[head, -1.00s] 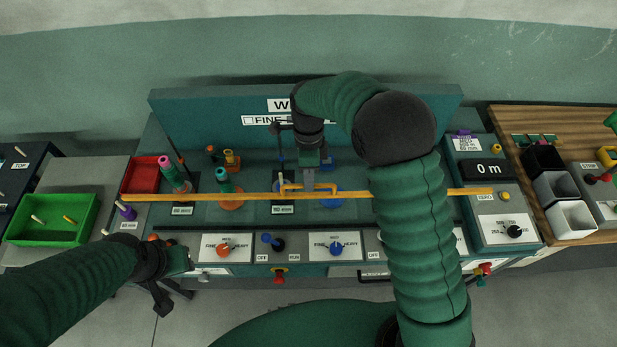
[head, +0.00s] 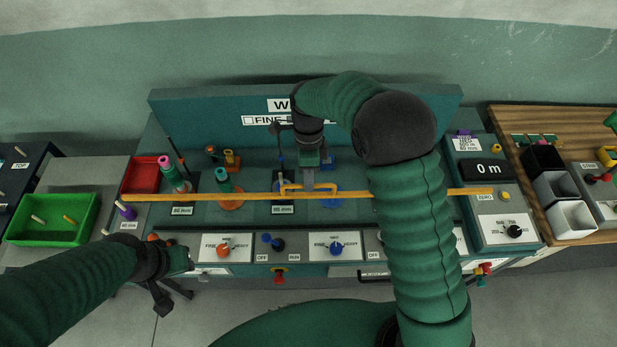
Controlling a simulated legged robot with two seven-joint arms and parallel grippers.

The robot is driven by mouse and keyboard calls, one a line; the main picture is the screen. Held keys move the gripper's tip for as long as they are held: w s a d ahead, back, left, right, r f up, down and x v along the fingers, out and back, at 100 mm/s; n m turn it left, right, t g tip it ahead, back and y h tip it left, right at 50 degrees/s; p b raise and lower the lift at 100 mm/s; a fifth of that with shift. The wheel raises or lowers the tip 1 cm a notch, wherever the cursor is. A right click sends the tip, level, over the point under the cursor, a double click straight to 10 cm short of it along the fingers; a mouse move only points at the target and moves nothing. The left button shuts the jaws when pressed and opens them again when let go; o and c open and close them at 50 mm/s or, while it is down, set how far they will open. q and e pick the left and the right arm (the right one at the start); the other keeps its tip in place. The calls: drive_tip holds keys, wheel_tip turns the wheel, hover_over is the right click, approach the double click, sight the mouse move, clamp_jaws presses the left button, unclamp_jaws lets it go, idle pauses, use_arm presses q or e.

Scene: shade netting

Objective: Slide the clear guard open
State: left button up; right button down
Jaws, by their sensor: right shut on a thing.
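The clear guard is see-through and hard to make out; a long yellow bar (head: 240,195) runs along it across the front of the green machine. A small yellow handle (head: 291,187) stands on the bar near the middle. My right gripper (head: 309,184) reaches down from above and is shut on the handle. My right forearm hides the right part of the bar. My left gripper (head: 172,275) hangs empty at the machine's front left corner, below the bar; its jaw opening is not clear.
Spools (head: 222,182) and a red tray (head: 142,176) sit behind the bar at left. Knobs (head: 337,248) line the front panel. A green bin (head: 52,218) stands at far left. Black and white bins (head: 570,218) stand on a wooden bench at right.

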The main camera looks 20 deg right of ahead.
sight(308, 218)
drive_tip(key=shift+w+r, duration=0.15)
drive_tip(key=shift+f+b, duration=0.3)
drive_tip(key=shift+f, duration=0.25)
wheel_tip(308, 218, down, 19)
drive_tip(key=b, duration=0.7)
drive_tip(key=shift+f+b, duration=0.2)
drive_tip(key=shift+b, duration=0.1)
drive_tip(key=c, duration=1.5)
unclamp_jaws()
drive_tip(key=shift+o, duration=0.2)
drive_tip(key=shift+r, duration=0.1)
drive_tip(key=w+r+b, duration=0.1)
drive_tip(key=w+r, duration=0.2)
drive_tip(key=r, duration=1.3)
drive_tip(key=shift+d, duration=0.45)
